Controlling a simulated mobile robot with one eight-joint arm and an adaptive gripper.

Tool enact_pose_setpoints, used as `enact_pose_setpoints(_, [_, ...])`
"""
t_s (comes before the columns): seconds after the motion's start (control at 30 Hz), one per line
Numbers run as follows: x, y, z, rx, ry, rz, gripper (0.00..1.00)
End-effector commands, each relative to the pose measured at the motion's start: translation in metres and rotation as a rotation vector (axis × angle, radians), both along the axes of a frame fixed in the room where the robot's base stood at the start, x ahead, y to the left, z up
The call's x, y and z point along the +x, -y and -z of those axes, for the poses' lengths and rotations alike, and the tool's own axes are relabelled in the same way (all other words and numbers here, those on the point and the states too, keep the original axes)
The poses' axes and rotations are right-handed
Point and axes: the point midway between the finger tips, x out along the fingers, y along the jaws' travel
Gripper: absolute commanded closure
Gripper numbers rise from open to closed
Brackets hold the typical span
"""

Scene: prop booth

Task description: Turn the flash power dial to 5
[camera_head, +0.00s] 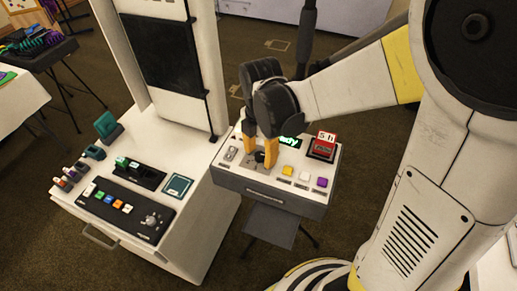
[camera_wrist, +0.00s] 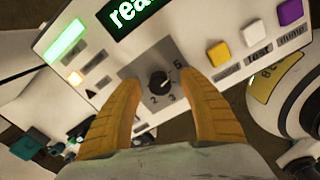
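The flash power dial (camera_wrist: 159,83) is a black round knob on a grey plate, in the middle of the wrist view. In the head view my gripper (camera_head: 260,148) points down over the white control box, and the dial (camera_head: 259,156) shows partly between the fingers.
The control box (camera_head: 228,168) also bears a lit green display (camera_wrist: 128,14), a yellow button (camera_wrist: 219,54), a white button (camera_wrist: 254,35), a purple button (camera_wrist: 290,12) and a red block (camera_head: 323,146). A white cabinet (camera_head: 200,222) with more controls stands at left.

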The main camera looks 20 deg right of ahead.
Motion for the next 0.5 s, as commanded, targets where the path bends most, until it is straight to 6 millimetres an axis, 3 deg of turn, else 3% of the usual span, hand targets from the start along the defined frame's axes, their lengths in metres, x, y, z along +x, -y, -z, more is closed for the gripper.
enact_pose_setpoints(0.27, [0.0,0.0,-0.009,0.0,0.0,0.0,0.52])
enact_pose_setpoints(0.5, [0.0,0.0,-0.057,0.0,0.0,0.0,0.52])
